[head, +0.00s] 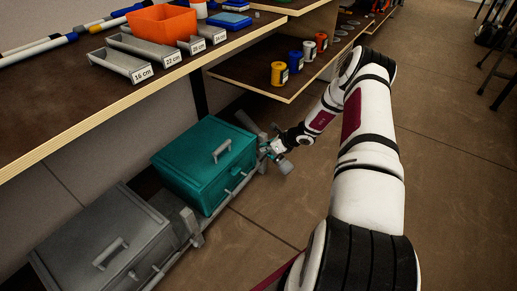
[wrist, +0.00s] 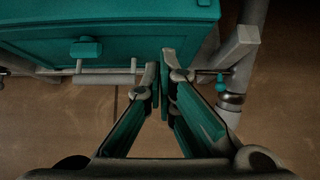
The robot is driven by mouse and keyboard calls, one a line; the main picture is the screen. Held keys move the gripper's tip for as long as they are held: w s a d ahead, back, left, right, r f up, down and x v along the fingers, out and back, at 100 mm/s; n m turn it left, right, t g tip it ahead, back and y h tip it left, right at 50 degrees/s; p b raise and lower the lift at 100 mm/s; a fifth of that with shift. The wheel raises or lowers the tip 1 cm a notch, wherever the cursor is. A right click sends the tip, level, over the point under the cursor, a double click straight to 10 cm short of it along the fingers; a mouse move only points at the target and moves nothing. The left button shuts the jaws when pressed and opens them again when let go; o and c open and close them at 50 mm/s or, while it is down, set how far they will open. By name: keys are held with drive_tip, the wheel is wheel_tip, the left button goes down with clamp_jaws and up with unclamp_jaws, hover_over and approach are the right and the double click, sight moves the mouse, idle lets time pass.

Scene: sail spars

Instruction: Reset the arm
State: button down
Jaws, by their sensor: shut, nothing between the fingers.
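My arm reaches from the lower right of the head view, up and then back down to the left. My gripper (head: 266,150) is low beside the front right corner of a teal lidded box (head: 190,175). In the wrist view my gripper (wrist: 162,68) has its fingertips together with nothing visible between them. The fingertips overlap the lower edge of the teal box (wrist: 120,35) in that view. I cannot tell whether they touch it.
A grey lidded box (head: 75,235) stands left of the teal one, both on a low metal frame. The workbench (head: 100,105) above holds labelled trays (head: 125,66) and an orange bin (head: 162,20). A shelf (head: 240,74) carries several spools (head: 278,73).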

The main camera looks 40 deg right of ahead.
drive_tip(key=p+v, duration=0.1)
drive_tip(key=v, duration=0.5)
drive_tip(key=shift+s+p, duration=0.2)
drive_tip(key=shift+p, duration=0.15)
drive_tip(key=shift+r, duration=0.1)
